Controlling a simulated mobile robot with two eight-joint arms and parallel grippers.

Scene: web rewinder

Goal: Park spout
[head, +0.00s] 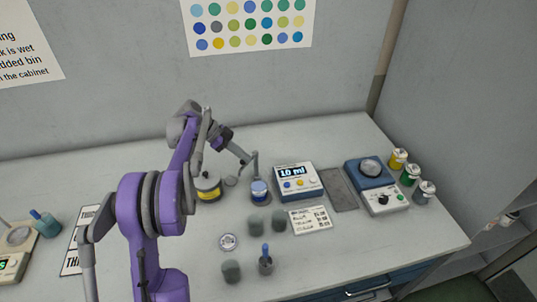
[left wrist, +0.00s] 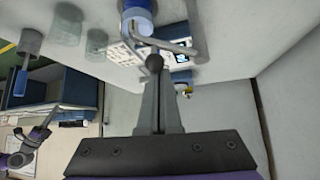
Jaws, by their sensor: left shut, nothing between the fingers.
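My left gripper (head: 244,159) reaches over the bench from the left, its fingers shut and empty. In the left wrist view its closed fingertips (left wrist: 154,64) are at the bent grey spout tube (left wrist: 178,46); I cannot tell whether they touch. In the head view the thin grey spout (head: 254,163) stands just beyond the fingertips, partly hidden by them. A blue-and-white container (head: 259,191) is close by the spout; it also shows in the left wrist view (left wrist: 138,17). The dispenser box (head: 298,181) reads 10 ml. My right gripper is not seen.
A yellow-banded grey tin (head: 208,188) stands left of the spout. Several grey-green cups (head: 256,224) stand in front. A label card (head: 310,220), a grey pad (head: 339,189), a blue device (head: 375,186) and small jars (head: 410,175) lie to the right. The wall is behind.

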